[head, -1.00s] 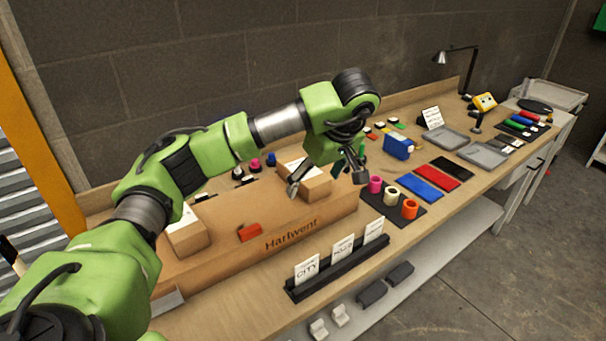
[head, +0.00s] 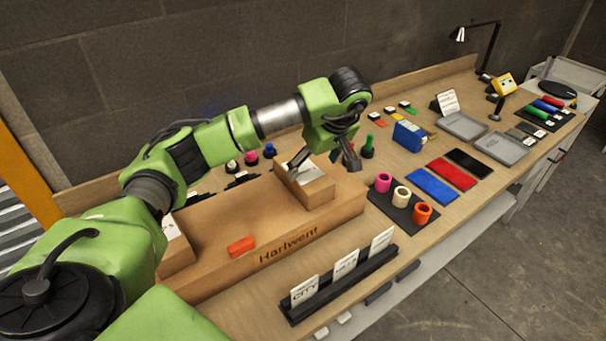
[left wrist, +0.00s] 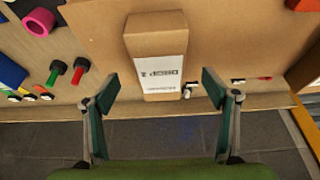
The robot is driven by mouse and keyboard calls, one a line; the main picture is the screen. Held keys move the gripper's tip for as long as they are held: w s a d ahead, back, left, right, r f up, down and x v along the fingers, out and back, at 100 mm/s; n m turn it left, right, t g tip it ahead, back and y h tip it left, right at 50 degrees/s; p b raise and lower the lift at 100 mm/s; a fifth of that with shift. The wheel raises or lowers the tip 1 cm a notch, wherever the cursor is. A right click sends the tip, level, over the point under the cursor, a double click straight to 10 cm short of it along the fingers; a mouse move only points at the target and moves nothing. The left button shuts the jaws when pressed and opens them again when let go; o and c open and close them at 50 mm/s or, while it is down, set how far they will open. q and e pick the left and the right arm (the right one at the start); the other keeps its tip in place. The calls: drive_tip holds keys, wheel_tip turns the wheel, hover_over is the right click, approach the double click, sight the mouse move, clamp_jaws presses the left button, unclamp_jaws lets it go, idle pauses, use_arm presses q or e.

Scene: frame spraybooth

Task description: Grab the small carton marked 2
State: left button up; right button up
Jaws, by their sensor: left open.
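A small brown carton (head: 318,193) with a white label lies on top of the large brown box marked Harlwent (head: 340,212). In the left wrist view this carton (left wrist: 155,45) lies ahead, between the lines of the two fingers, its label towards the gripper. The label's print is too small to read surely. My left gripper (head: 323,165) is open and empty at the carton's far end, one finger to each side; the wrist view shows it (left wrist: 160,86) too. A second small carton (head: 176,252) sits at the box's left end, partly hidden by my arm. My right gripper is not in view.
An orange-red block (head: 241,246) lies on the large box. A black card rack (head: 340,285) stands in front. Pink, cream and orange rings stand on a dark mat (head: 398,219) at right. A green bottle-like piece (head: 368,147) stands close right of the gripper.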

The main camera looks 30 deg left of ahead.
sight(304, 170)
use_arm(q)
drive_tip(key=shift+x, duration=1.25)
drive_tip(key=a+f+p, duration=0.1)
drive_tip(key=w+a+f+p, duration=0.1)
drive_tip(key=a, duration=0.1)
drive_tip(key=shift+w+p, duration=0.15)
drive_tip(key=shift+p, duration=0.25)
drive_tip(key=shift+p+x, duration=0.3)
drive_tip(key=shift+x, duration=0.8)
drive_tip(key=shift+w+f, duration=0.15)
drive_tip(key=shift+f, duration=0.2)
drive_tip(key=c, duration=1.5)
drive_tip(key=shift+r, duration=0.1)
drive_tip(key=shift+c, duration=0.4)
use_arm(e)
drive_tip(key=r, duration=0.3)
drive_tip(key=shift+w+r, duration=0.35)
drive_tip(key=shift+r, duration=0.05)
